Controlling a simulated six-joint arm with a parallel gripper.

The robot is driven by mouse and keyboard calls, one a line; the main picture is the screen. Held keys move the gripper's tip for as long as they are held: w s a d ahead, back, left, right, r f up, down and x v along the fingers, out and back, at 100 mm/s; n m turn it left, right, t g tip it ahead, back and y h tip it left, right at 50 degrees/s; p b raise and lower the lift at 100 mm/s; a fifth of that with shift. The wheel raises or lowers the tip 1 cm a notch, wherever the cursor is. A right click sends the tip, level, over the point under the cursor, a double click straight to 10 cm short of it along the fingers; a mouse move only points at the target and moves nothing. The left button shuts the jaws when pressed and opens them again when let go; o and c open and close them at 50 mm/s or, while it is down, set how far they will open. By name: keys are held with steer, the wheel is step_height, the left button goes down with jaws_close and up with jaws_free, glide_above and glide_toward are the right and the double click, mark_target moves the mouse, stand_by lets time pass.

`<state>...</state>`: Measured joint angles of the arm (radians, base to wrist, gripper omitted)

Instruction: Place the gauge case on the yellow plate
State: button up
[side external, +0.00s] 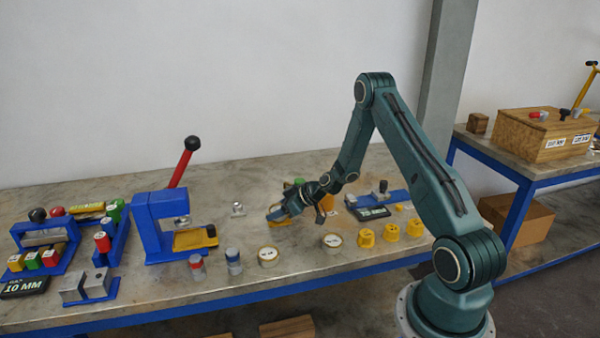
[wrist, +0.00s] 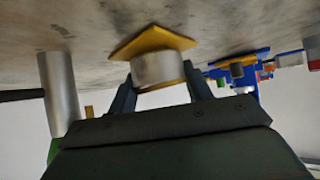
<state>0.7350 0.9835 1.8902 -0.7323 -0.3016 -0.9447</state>
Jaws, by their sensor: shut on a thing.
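A short silver round case, which looks like the gauge case (wrist: 157,70), sits between my gripper's two fingers in the wrist view. My gripper (wrist: 162,88) is shut on its sides. The flat face of the case is at the yellow plate (wrist: 150,40), which lies on the table; the wrist picture is upside down. The case looks to be on or just at the plate, but I cannot tell whether it bears on it. In the side view my gripper (side external: 276,214) is low over the table, with a yellow edge of the plate (side external: 282,223) showing under it; the case is hidden there.
A blue press (side external: 160,225) with a red lever stands left. A tall silver cylinder (wrist: 58,90) stands close by in the wrist view.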

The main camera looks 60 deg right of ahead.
steer(key=shift+f, duration=0.2)
steer(key=o, duration=1.1)
steer(key=shift+s+r, duration=0.1)
steer(key=shift+r, duration=0.1)
steer(key=v, duration=1.1)
steer(key=shift+s+d+r, duration=0.1)
steer(key=shift+s+r, duration=0.15)
steer(key=shift+s, duration=0.05)
